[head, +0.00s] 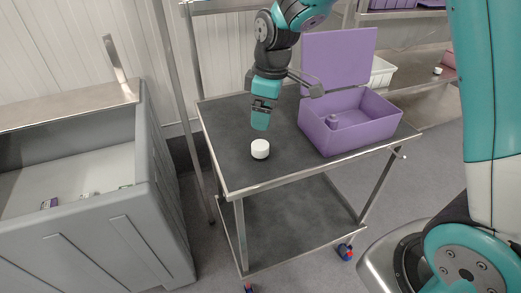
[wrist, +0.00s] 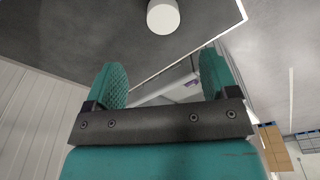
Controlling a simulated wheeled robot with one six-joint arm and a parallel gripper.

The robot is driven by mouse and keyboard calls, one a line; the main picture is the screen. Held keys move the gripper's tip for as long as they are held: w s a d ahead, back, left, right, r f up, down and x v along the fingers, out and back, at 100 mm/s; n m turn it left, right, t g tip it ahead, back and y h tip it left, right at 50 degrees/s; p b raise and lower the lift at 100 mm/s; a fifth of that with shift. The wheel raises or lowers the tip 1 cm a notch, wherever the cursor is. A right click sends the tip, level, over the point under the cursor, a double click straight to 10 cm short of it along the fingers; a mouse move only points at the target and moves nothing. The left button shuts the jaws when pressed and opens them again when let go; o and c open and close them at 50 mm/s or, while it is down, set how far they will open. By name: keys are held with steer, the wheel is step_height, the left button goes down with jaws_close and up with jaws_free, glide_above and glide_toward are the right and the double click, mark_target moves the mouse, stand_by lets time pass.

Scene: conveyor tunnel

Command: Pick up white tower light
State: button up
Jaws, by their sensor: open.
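The white tower light (head: 260,149) is a short white cylinder standing upright on the dark top of the cart (head: 232,172). It also shows at the top of the wrist view (wrist: 163,17), beyond my fingertips. My gripper (head: 262,122) points down above the cart top, just above and behind the light in the head view, apart from it. In the wrist view my gripper's two teal pads (wrist: 163,80) stand wide apart with nothing between them. In the head view the fingers overlap, so their gap is hidden.
An open purple box (head: 362,138) with its lid up stands right of the light, with a purple piece (head: 332,121) inside. A large grey bin (head: 150,190) stands left of the cart. Metal posts (head: 192,90) rise at the cart's left. The cart top around the light is clear.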

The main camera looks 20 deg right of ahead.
mark_target(261, 145)
steer(key=f, duration=0.5)
steer(key=shift+w+a+f, duration=0.15)
steer(key=shift+a+f, duration=0.2)
steer(key=shift+f, duration=0.05)
steer(key=shift+a+f+p, duration=0.15)
steer(key=shift+f+p, duration=0.75)
steer(key=shift+f, duration=1.85)
steer(key=shift+c, duration=0.5)
steer(key=c, duration=1)
step_height(261, 145, up, 20)
steer(key=shift+r+b, duration=0.1)
steer(key=shift+b, duration=0.65)
